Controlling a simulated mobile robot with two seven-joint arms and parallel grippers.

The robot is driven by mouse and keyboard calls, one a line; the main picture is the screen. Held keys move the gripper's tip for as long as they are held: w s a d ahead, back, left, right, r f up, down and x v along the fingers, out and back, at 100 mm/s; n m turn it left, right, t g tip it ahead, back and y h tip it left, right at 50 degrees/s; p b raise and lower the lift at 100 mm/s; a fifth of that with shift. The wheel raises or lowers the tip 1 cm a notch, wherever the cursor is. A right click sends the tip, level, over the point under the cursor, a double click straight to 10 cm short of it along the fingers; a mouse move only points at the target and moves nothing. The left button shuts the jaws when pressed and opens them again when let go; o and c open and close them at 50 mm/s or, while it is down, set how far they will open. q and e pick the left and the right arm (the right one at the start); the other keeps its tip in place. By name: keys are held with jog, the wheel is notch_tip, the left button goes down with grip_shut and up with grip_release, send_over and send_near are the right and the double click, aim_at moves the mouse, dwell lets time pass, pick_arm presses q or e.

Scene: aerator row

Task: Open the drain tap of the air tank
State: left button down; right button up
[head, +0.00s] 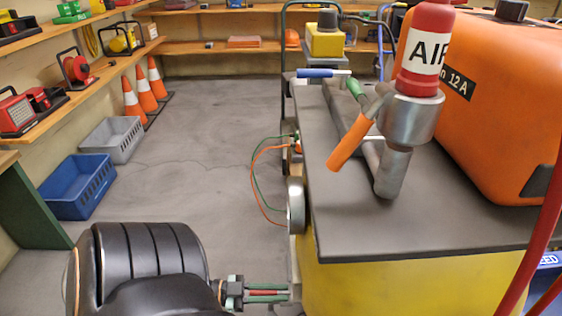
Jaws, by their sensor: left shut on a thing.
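My left gripper (267,293) comes in low from the left, beside the lower left side of the yellow machine (375,285). Its two green-lined fingers are closed on a thin red bar (262,293) that looks like the tap's lever. The bar lies roughly level and points at the machine's side. The tap's body and the air tank are not clearly visible there. A red cylinder labelled AIR (428,45) stands in a metal pipe fitting on the machine's grey top (450,215). My right gripper is not in view.
Orange (347,143), green (356,88) and blue (317,72) handles sit by the fitting. An orange case (490,130) fills the right. Thin cables (258,180) loop beside the machine. Blue (78,187) and grey (112,139) crates and cones (144,92) stand left; the middle floor is free.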

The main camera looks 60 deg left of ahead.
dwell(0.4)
pick_arm(q)
jog(key=c, duration=0.8)
grip_release()
jog(key=v, duration=1.2)
jog(key=shift+s, duration=0.2)
jog(key=shift+a, duration=0.1)
